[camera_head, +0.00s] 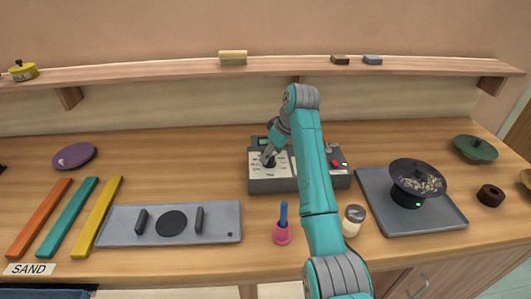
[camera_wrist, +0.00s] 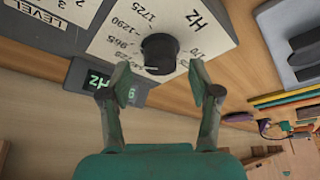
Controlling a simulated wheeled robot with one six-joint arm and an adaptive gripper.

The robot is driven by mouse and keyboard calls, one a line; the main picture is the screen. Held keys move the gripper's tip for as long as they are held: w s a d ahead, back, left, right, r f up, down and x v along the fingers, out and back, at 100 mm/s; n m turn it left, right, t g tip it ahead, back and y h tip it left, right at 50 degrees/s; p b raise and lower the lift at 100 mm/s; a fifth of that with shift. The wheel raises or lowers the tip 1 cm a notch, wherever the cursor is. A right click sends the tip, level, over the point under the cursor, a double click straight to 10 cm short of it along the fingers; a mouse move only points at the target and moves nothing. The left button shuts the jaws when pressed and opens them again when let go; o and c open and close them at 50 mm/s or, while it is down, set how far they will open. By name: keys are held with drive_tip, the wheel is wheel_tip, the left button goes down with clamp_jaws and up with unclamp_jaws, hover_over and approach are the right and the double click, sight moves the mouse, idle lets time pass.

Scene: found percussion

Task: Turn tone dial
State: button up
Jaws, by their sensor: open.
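The tone dial is a round black knob with a pale pointer line, set in a white plate marked Hz on a grey box (camera_head: 271,186). In the wrist view the dial (camera_wrist: 158,50) shows clearly, with printed numbers such as 965, 1290 and 1725 around it. My gripper (camera_wrist: 161,82) is open, one finger to each side of the dial's near edge, with gaps between fingertips and knob. In the head view my gripper (camera_head: 268,156) is at the white plate and partly hides the dial. A small green Hz display (camera_wrist: 101,86) is partly covered by a finger.
Left of the box lies a grey tray (camera_head: 112,236) with a dark disc and two upright blocks. A pink cup (camera_head: 283,235) and a small jar (camera_head: 353,220) stand in front. Right is a grey tray (camera_head: 440,224) with a speckled dark dish. A shelf (camera_head: 180,70) runs behind.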

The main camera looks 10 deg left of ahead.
drive_tip(key=shift+x, duration=0.8)
drive_tip(key=shift+c, duration=0.2)
drive_tip(key=c, duration=1.1)
drive_tip(key=shift+m, duration=0.3)
drive_tip(key=shift+s+a+m+t+h, duration=0.1)
drive_tip(key=shift+m+t+h, duration=0.3)
drive_tip(key=shift+m, duration=0.9)
drive_tip(key=shift+m+t+h, duration=0.4)
drive_tip(key=shift+m, duration=0.9)
